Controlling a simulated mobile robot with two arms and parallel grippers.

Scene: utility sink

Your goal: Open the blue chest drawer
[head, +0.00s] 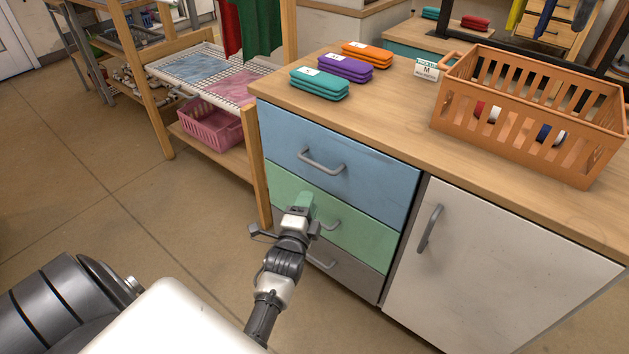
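The blue chest drawer (375,176) is the top drawer of the chest. Its front is flush and shut. Its grey bar handle (322,167) runs across the middle of the front. My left gripper (301,205) is in front of the green drawer (362,235), below and a little left of the blue drawer's handle and apart from it. It covers part of the green drawer's handle (331,224). I cannot tell from this angle whether its fingers are open or shut. My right gripper is not in view.
A white cabinet door (490,270) is right of the drawers. On the wooden top (395,118) are folded teal (319,84), purple (345,68) and orange (367,55) cloths and an orange basket (530,130). A wooden rack post (256,165) stands close left of the chest. The floor at left is clear.

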